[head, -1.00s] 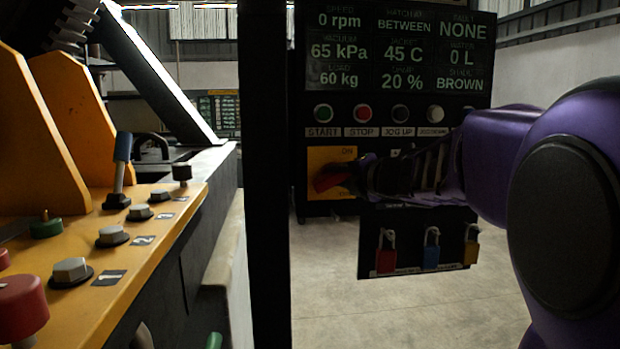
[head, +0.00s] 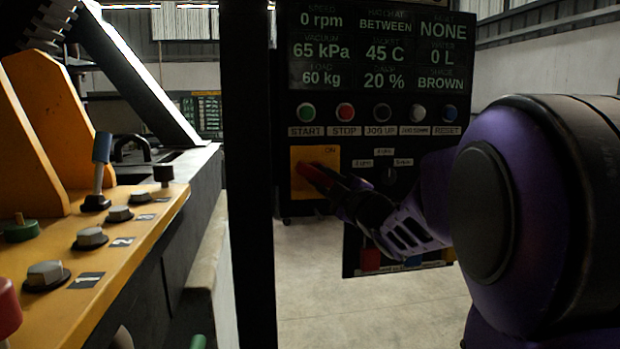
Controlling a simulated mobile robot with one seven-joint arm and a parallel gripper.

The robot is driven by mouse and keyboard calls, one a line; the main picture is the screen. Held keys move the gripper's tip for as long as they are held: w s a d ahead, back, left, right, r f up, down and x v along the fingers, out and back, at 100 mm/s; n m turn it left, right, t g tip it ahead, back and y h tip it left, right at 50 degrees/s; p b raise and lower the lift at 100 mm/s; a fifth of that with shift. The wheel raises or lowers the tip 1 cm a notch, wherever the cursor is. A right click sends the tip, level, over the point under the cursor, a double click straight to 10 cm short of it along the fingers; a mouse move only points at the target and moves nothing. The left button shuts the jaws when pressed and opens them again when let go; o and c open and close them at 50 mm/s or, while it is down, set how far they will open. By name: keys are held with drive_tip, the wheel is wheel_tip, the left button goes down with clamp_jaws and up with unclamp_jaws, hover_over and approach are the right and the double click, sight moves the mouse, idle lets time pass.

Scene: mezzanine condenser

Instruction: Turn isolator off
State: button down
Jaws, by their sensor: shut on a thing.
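The isolator is a red handle (head: 312,173) on a yellow plate (head: 328,154) marked "ON", at the lower left of the black control panel in the head view. The handle slants from upper left down to the right. My gripper (head: 334,186) is shut on the right end of the red handle. My dark fingers and purple wrist come in from the lower right and hide that end and the plate's lower right corner.
Push buttons (head: 345,112) sit above the isolator. Padlocks (head: 370,259) hang on a lower board, partly behind my arm. A black post (head: 249,200) stands just left of the panel. A yellow bench (head: 120,235) with knobs and a lever is at left.

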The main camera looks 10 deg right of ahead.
drive_tip(key=shift+m+t+h, duration=0.3)
drive_tip(key=shift+m+t, duration=0.3)
drive_tip(key=shift+m, duration=1.3)
drive_tip(key=shift+a+m, duration=0.1)
drive_tip(key=shift+m, duration=0.2)
drive_tip(key=c, duration=0.6)
unclamp_jaws()
drive_tip(key=shift+c, duration=0.2)
drive_tip(key=shift+f, duration=0.1)
